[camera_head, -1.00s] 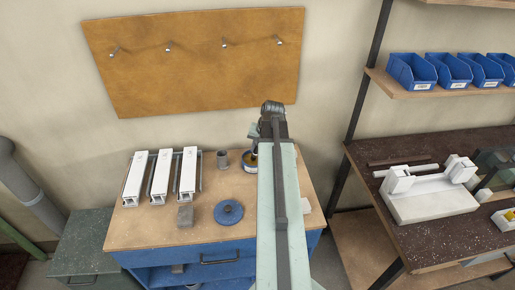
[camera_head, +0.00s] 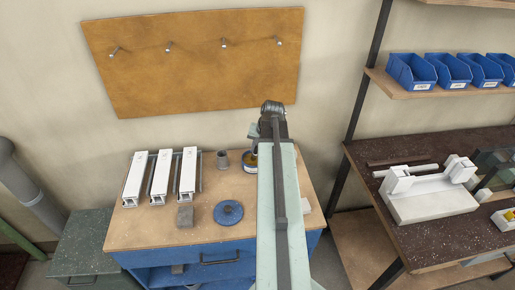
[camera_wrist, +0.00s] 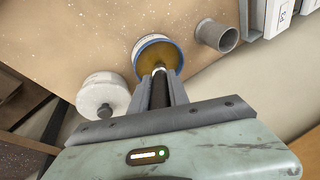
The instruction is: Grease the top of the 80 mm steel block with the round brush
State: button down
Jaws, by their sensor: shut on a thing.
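A small grey block (camera_head: 185,216), likely the steel block, lies on the wooden bench top near its front left; I cannot read its size. My gripper (camera_wrist: 159,88) is shut on the dark handle of the round brush (camera_wrist: 158,93) in the wrist view. The brush points into an open blue-rimmed tin (camera_wrist: 141,47) with yellow-brown grease; the bristles are hidden, and I cannot tell how deep they reach. The tin (camera_head: 249,162) is partly covered by my arm in the head view. My gripper is far right of the block and behind it.
A grey cup (camera_head: 222,160) stands left of the tin, beside a rack of three white profiles (camera_head: 160,174). A blue disc (camera_head: 228,212) lies right of the block. In the wrist view a white round thing with a knob (camera_wrist: 103,94) stands near the tin.

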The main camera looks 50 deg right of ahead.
jog(key=shift+r+p, duration=3.35)
jog(key=shift+r, duration=0.2)
jog(key=shift+f, duration=0.1)
